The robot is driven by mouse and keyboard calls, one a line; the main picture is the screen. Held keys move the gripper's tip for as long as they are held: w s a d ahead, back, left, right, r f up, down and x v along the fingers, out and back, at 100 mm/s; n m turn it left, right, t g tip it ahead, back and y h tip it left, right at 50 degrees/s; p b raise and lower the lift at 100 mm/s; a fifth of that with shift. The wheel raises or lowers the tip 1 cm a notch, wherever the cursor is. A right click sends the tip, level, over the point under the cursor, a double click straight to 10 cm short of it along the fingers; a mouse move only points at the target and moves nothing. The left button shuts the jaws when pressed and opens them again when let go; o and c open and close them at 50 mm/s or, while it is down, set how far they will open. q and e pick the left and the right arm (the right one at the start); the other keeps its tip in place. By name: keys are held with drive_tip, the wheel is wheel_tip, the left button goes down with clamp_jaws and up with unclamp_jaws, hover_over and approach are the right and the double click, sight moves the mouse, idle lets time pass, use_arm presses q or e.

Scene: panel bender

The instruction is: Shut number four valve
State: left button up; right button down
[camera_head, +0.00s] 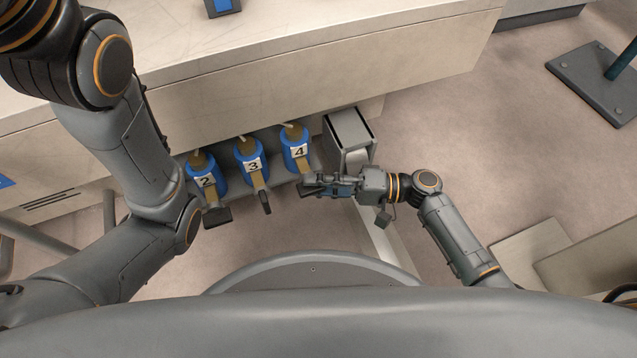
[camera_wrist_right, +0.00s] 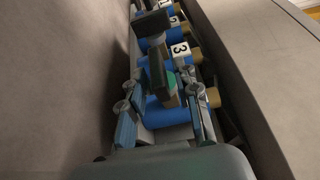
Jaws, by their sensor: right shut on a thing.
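The number four valve (camera_head: 296,145) is a blue body with a white "4" label and a brass-coloured neck, low under the machine's front edge. Its lever points toward me, like the levers beside it. My right gripper (camera_head: 310,184) comes in from the right and is shut on the lever's end, hiding part of it. In the right wrist view the gripper's fingers (camera_wrist_right: 164,108) stand on both sides of the dark-ended lever (camera_wrist_right: 157,72), with the blue body below. My left arm crosses the left side of the head view; its gripper is out of frame.
The number three valve (camera_head: 249,160) and number two valve (camera_head: 205,179) stand in a row to the left, their levers close together. A grey open box (camera_head: 348,131) stands just right of valve four. The machine front (camera_head: 330,62) overhangs behind.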

drive_tip(key=c, duration=1.4)
unclamp_jaws()
drive_tip(key=shift+o, duration=0.2)
drive_tip(key=s+d, duration=0.1)
drive_tip(key=d, duration=1.1)
drive_tip(key=shift+f, duration=0.15)
